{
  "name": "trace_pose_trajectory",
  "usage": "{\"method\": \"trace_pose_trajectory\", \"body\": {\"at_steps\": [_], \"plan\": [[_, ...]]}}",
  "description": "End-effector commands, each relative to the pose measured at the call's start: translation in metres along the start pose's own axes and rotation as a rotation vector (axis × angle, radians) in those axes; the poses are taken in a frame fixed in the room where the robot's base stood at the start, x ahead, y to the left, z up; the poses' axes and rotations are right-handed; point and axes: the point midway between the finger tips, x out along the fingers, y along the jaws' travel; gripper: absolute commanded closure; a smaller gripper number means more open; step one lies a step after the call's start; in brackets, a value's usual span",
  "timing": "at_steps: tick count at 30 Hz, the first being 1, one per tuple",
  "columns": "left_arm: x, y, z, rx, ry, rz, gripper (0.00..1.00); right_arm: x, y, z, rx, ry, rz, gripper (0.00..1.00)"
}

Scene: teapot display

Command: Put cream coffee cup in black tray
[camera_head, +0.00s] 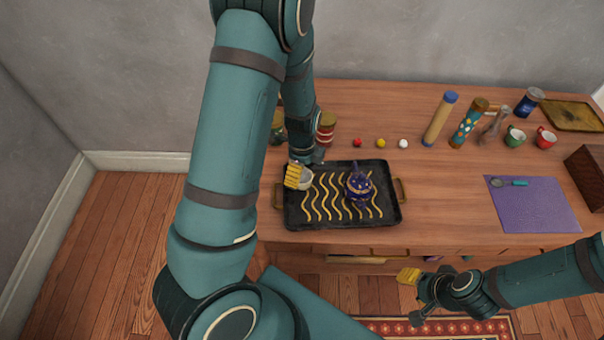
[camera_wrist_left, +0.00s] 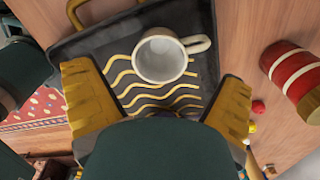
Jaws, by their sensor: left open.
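The cream coffee cup (camera_head: 306,181) is in the left part of the black tray (camera_head: 345,223), which has yellow wavy lines. In the left wrist view the cup (camera_wrist_left: 158,62) is upright on the tray (camera_wrist_left: 100,42), its handle pointing right. My left gripper (camera_head: 297,176) is open over the tray's left side. Its yellow fingers are spread wide in the left wrist view, with the cup just beyond and between the tips, apparently clear of both. My right gripper (camera_head: 412,295) is off the table's front edge, with one yellow finger pad showing; its opening is unclear.
A dark blue teapot (camera_head: 359,187) sits in the tray's right half. A red striped canister (camera_head: 327,128) stands behind the tray. Small balls (camera_head: 381,143), bottles, a green cup (camera_head: 514,137) and a red cup (camera_head: 545,138) are farther right. The wood between tray and purple mat (camera_head: 535,205) is clear.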

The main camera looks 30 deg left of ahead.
Motion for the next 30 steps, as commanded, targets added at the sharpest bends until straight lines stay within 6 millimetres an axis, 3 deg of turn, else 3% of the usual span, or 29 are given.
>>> {"method": "trace_pose_trajectory", "body": {"at_steps": [1,6,12,30], "plan": [[-0.015,-0.001,0.000,0.002,0.001,-0.004,0.03,-0.005,-0.002,-0.002,0.001,0.003,0.000,0.53],[-0.045,-0.001,0.000,0.000,0.000,-0.003,0.03,-0.012,-0.004,-0.005,0.003,0.010,0.001,0.53],[-0.065,0.000,0.000,0.000,0.000,-0.001,0.03,-0.015,-0.006,-0.007,0.005,0.015,0.002,0.53],[-0.068,0.000,0.000,0.000,0.000,0.000,0.03,-0.015,-0.006,-0.007,0.005,0.016,0.002,0.53]]}}
